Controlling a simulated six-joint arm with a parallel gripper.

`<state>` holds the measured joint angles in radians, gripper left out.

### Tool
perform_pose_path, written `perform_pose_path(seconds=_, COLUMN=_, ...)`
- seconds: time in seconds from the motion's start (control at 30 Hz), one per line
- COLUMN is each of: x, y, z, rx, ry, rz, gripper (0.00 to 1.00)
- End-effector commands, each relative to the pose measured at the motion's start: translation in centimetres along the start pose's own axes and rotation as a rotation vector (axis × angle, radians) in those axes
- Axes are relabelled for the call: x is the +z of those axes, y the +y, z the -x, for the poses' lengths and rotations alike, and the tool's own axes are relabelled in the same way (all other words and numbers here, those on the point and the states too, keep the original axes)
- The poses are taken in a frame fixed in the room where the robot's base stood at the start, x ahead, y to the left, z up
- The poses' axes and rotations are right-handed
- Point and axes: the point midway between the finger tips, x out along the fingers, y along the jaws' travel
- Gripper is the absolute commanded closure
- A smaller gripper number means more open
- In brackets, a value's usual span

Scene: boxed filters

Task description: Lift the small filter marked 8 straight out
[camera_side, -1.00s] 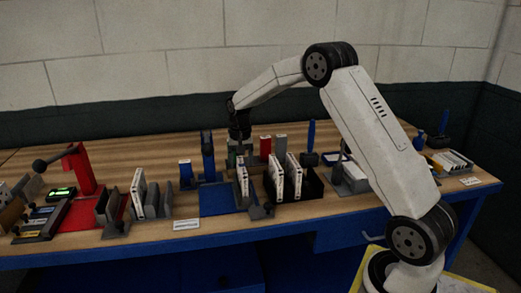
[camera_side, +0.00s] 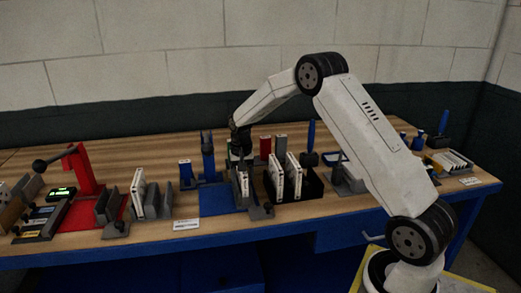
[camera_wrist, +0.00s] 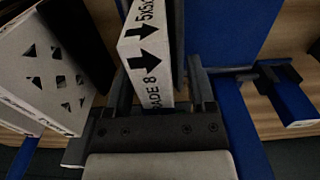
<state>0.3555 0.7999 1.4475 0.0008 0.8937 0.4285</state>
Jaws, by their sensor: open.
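The small filter marked 8 is a thin white box; in the wrist view (camera_wrist: 150,55) its edge shows "GRADE 8" and black arrows. In the side view the filter (camera_side: 243,183) stands upright in a small grey holder beside the blue mat. My gripper (camera_wrist: 160,88) is open, with one finger on each side of the filter's edge. I cannot tell whether either finger touches it. In the side view my gripper (camera_side: 241,153) is low over the filter and hides its upper part.
A black bin (camera_side: 312,186) with white filters stands close on the right. The blue mat (camera_side: 216,207) lies left of the holder, with a blue-grey upright fixture (camera_side: 208,157) behind. Further left are a grey rack (camera_side: 166,198) with a white filter and a red press (camera_side: 80,172).

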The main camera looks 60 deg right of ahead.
Motion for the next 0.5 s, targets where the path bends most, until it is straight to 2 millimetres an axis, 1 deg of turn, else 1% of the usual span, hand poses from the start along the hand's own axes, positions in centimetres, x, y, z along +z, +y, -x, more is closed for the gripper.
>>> perform_pose_path(seconds=0.27, x=0.0, y=0.0, z=0.02, rx=0.0, ry=0.0, rz=0.0, gripper=0.29)
perform_pose_path(seconds=0.37, x=0.0, y=0.0, z=0.03, rx=0.0, ry=0.0, rz=0.0, gripper=0.58)
perform_pose_path(seconds=0.4, x=0.0, y=0.0, z=0.03, rx=0.0, ry=0.0, rz=0.0, gripper=0.71)
perform_pose_path(seconds=0.5, x=0.0, y=0.0, z=0.03, rx=0.0, ry=0.0, rz=0.0, gripper=1.0)
